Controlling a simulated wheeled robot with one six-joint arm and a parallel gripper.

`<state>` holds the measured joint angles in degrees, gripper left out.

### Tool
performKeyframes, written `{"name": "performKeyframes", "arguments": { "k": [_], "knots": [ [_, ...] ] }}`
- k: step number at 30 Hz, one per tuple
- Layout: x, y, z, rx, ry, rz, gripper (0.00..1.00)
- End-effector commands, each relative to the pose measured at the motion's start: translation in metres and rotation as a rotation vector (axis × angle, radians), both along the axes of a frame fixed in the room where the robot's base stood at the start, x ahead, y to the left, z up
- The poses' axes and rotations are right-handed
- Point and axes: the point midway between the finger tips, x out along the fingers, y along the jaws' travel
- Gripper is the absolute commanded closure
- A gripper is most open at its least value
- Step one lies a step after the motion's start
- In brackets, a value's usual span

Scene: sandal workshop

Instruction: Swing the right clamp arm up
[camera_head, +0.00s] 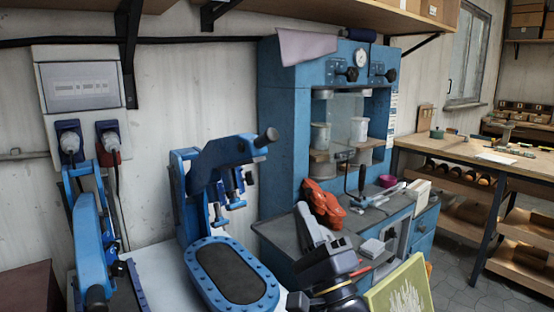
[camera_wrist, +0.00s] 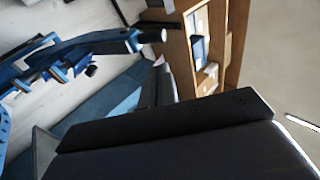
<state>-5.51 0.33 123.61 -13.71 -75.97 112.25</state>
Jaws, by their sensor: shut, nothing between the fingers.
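The right clamp arm (camera_head: 215,158) is blue, with a dark round-ended handle (camera_head: 267,137) at its right end. It stands raised, sloping up to the right from its hinge at the left, high above the blue oval base (camera_head: 210,292) with its dark pad. Blue clamp parts hang under the arm. In the wrist view the clamp arm (camera_wrist: 95,42) crosses the upper left, handle end toward the middle. My gripper (camera_head: 303,210) is shut and empty, to the right of and below the handle, apart from it. Its fingers also show in the wrist view (camera_wrist: 158,75).
A second blue clamp (camera_head: 90,245) stands at the left. A blue cabinet machine (camera_head: 283,130) with a gauge rises behind. An orange-red object (camera_head: 322,203) sits on its counter close behind my gripper. A green-edged board (camera_head: 402,290) is at the front right.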

Motion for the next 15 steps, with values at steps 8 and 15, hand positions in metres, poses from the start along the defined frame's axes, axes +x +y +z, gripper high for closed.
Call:
{"name": "performKeyframes", "arguments": {
  "k": [8, 15],
  "knots": [
    [0.039, 0.017, 0.040, -0.002, 0.000, 0.000, 1.00],
    [0.072, 0.031, 0.070, -0.003, 0.001, 0.000, 1.00]
  ]
}}
